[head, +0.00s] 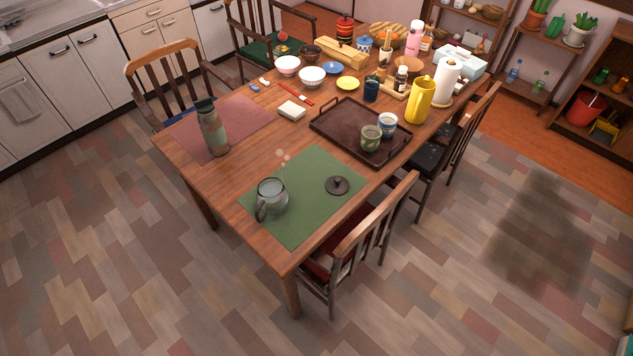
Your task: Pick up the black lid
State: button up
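The black lid (337,185) is a small, dark, round lid with a knob on top. It lies flat on the green placemat (310,215), near the mat's right side. A clear glass pitcher with a dark handle (271,196) stands on the same mat, to the left of the lid and apart from it. My gripper is not in view.
A dark brown tray (335,128) with two cups stands behind the lid. A grey bottle (212,130) stands at a reddish placemat (238,115). A chair (365,235) stands against the table's near right edge, beside the green mat. Many items crowd the table's far end.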

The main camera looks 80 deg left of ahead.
aim_at(336, 185)
jog(key=i+j+u, duration=0.15)
jog(key=i+u, duration=0.2)
jog(key=i, duration=0.15)
jog(key=i+u, duration=0.3)
jog(key=i, duration=0.2)
jog(key=i+j+z, duration=0.15)
jog(key=z, duration=0.35)
jog(key=i+j+z, duration=0.25)
jog(key=z, duration=0.25)
jog(key=j+z, duration=0.1)
jog(key=z, duration=0.75)
jog(key=j+z, duration=0.15)
jog(key=z, duration=0.75)
jog(key=k+j+z, duration=0.1)
jog(key=z, duration=0.75)
jog(key=k+z, duration=0.1)
jog(key=z, duration=0.35)
jog(key=k+l+z, duration=0.1)
jog(key=z, duration=0.35)
jog(key=k+l+z, duration=0.1)
jog(key=z, duration=0.4)
jog(key=l+z, duration=0.1)
jog(key=z, duration=0.35)
jog(key=k+l+z, duration=0.1)
jog(key=z, duration=0.35)
jog(key=l, duration=0.1)
